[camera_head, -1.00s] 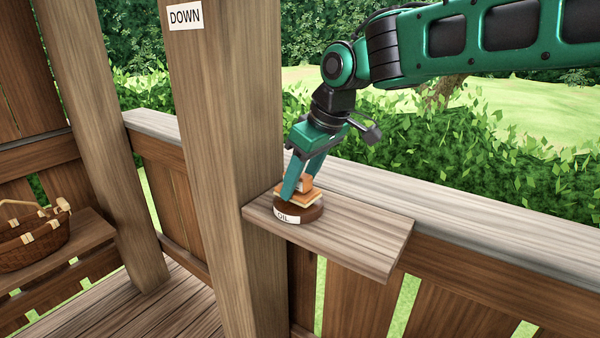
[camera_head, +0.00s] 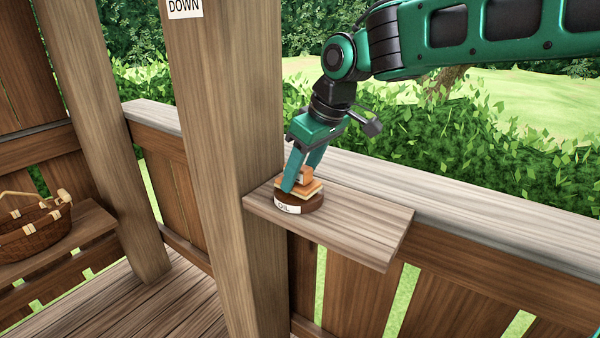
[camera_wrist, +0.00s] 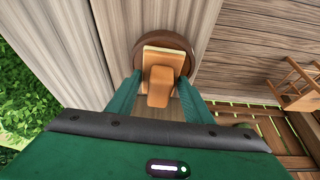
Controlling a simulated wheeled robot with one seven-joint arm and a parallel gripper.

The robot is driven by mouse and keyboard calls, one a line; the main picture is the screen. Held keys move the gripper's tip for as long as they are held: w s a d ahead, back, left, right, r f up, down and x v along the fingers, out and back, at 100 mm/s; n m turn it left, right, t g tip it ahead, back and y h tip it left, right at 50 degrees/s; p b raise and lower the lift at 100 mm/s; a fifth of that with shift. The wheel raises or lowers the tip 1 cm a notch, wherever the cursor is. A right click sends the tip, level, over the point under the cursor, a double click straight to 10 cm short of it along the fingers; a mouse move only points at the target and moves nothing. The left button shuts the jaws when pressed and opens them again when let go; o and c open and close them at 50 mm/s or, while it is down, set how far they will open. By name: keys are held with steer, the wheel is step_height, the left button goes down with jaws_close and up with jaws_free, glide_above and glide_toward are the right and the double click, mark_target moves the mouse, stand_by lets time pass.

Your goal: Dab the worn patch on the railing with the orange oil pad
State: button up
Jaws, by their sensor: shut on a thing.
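The orange oil pad (camera_head: 312,188) has a block-like handle on a pale, flat base. It sits at the top of a round brown holder labelled OIL (camera_head: 312,206), on the small wooden shelf (camera_head: 350,228). My gripper (camera_head: 302,184) points down and is shut on the pad's handle. In the wrist view the handle (camera_wrist: 159,88) is between my two green fingers, with the round holder (camera_wrist: 187,45) behind it. I cannot tell whether the pad touches the holder. The railing (camera_head: 480,222) runs behind the shelf to the right. No worn patch can be made out on it.
A thick wooden post (camera_head: 225,150) stands close to the left of the shelf, with a DOWN sign (camera_head: 185,7) on it. A wicker basket (camera_head: 35,238) rests on a bench at the far left. Leafy hedge (camera_head: 460,145) lies beyond the railing. The shelf's right half is clear.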

steer(key=shift+f, duration=0.5)
stand_by(1.2)
steer(key=shift+r, duration=0.1)
steer(key=shift+r, duration=3.5)
steer(key=shift+s, duration=0.1)
